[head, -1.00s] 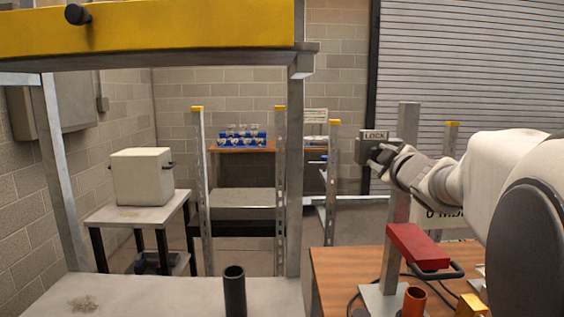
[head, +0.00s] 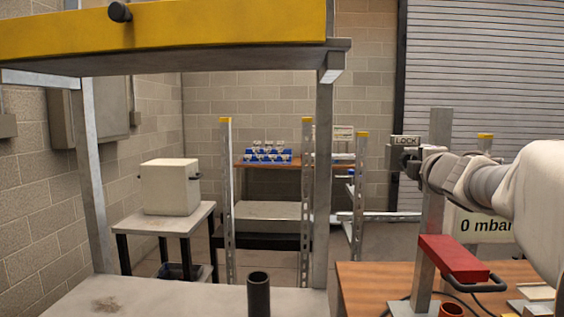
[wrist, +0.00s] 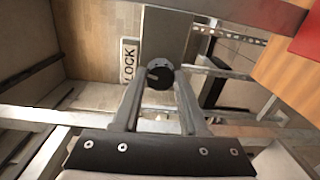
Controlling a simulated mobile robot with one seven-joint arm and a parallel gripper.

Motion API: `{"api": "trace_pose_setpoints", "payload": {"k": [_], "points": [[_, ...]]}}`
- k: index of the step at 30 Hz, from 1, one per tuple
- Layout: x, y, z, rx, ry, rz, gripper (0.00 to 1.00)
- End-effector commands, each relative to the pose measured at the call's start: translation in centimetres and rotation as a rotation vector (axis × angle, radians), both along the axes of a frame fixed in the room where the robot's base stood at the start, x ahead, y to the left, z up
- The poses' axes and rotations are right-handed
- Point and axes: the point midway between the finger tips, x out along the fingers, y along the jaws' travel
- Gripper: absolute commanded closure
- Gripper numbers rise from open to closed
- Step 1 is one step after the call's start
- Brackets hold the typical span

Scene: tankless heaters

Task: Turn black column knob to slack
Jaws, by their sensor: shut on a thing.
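The black knob (wrist: 159,76) sits on the grey metal column (wrist: 165,30) in the wrist view, with a pale mark on its face. A LOCK label (wrist: 128,62) lies to its left there. My gripper (wrist: 160,82) has one finger on each side of the knob and is shut on it. The knob is mostly hidden by my gripper in that view.
A red block with a black handle (head: 453,259) is beside the column above the wooden table (head: 370,280). A "0 mbar" sign (head: 486,226) is partly behind my arm. A yellow-beamed frame (head: 200,28) and a dark upright tube (head: 258,293) are at left.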

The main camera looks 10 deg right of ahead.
Motion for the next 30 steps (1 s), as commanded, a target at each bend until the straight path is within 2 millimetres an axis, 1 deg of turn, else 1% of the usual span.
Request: {"api": "trace_pose_setpoints", "payload": {"k": [15,16,20,21,30], "points": [[0.01,0.03,0.15,-0.022,0.003,0.001,1.00],[0.01,0.03,0.15,-0.022,0.003,0.001,0.56],[0.01,0.02,0.11,-0.021,0.004,0.001,0.32],[0.01,0.02,0.10,-0.021,0.004,0.001,0.27],[0.00,0.01,0.04,-0.021,0.004,0.000,0.27]]}}
